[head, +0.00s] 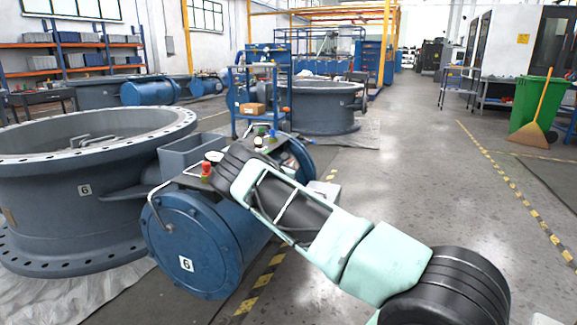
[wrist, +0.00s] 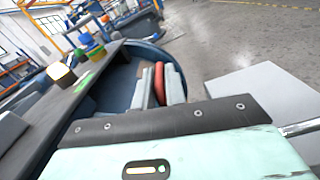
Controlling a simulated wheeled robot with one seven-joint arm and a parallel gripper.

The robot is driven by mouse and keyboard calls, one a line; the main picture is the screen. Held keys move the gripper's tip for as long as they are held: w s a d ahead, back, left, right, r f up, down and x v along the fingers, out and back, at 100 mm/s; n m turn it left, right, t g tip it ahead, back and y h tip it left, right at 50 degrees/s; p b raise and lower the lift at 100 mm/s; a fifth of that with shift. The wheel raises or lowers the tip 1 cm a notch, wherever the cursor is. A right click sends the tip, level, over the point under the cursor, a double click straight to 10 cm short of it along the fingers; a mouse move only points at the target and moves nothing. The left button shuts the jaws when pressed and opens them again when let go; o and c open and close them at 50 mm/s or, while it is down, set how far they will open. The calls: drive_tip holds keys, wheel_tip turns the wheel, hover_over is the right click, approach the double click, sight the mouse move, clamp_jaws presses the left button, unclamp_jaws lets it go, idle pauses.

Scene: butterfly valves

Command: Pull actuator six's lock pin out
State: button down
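Actuator six (head: 205,235) is a big blue cylinder with a "6" label on its front end, beside the grey valve. A bent metal lever (head: 158,200) sits on that end. A red knob (head: 207,169) stands on top. I cannot tell which part is the lock pin. My arm reaches from the lower right over the actuator, and its wrist hides part of the top. My gripper (wrist: 158,86) shows in the wrist view as grey fingers close together, with a red piece between them. I cannot tell whether that piece is held or part of the gripper.
The grey flanged valve (head: 85,190) stands left of the actuator. A blue rack (head: 240,100) and another valve (head: 325,108) stand behind. The floor on the right is clear up to a green bin (head: 535,100).

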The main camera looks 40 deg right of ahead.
drive_tip(key=shift+w+a+r+p, duration=0.1)
drive_tip(key=shift+r+p, duration=1.55)
drive_tip(key=shift+r, duration=0.55)
drive_tip(key=c, duration=1.5)
unclamp_jaws()
drive_tip(key=shift+f, duration=0.1)
drive_tip(key=shift+a, duration=0.1)
drive_tip(key=p+v, duration=0.5)
drive_tip(key=v, duration=1.2)
drive_tip(key=shift+a, duration=0.1)
